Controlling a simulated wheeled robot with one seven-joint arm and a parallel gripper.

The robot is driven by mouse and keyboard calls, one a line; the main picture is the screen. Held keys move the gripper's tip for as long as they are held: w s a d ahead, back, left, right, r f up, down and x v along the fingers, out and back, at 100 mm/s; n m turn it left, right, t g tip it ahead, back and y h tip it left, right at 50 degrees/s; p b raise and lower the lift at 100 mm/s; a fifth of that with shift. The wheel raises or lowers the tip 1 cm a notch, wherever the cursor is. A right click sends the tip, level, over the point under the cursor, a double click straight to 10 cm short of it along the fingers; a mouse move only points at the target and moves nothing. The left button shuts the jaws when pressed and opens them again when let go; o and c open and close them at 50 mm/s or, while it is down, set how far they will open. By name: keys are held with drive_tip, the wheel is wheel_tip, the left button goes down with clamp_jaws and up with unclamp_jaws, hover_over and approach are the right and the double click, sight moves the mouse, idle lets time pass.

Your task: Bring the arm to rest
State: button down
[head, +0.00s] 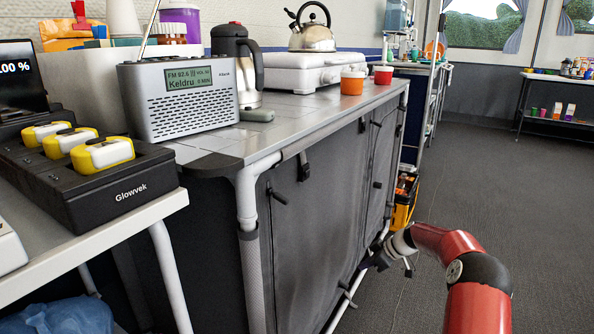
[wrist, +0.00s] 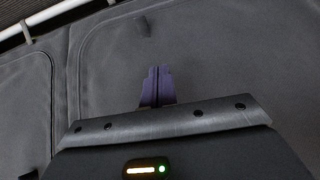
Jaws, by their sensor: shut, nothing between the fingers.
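My gripper (head: 366,263) is at the end of my red arm, low beside the grey fabric front of the kitchen unit (head: 318,240). In the wrist view, its two purple fingers (wrist: 157,86) are together with nothing between them. The fabric panel (wrist: 215,55) fills the view behind the fingers. I cannot tell whether the fingertips touch the fabric.
A radio (head: 182,97), a kettle (head: 311,30) on a white stove (head: 300,72), and orange (head: 352,84) and red cups (head: 383,76) stand on the counter. A charger (head: 88,178) sits on the left table. The floor (head: 480,170) at right is clear.

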drive_tip(key=s+a+r+m+h, duration=0.2)
drive_tip(key=s+a+r, duration=0.3)
drive_tip(key=s+r, duration=0.55)
drive_tip(key=s+a+r+m+h, duration=0.25)
drive_tip(key=s+a+r, duration=0.35)
drive_tip(key=s+r, duration=0.4)
drive_tip(key=s+r+m+t+h, duration=0.2)
drive_tip(key=s+m, duration=0.5)
drive_tip(key=s, duration=2)
wheel_tip(320, 180, up, 13)
drive_tip(key=p, duration=1.3)
drive_tip(key=shift+w+d+g, duration=0.15)
drive_tip(key=shift+w+g, duration=0.15)
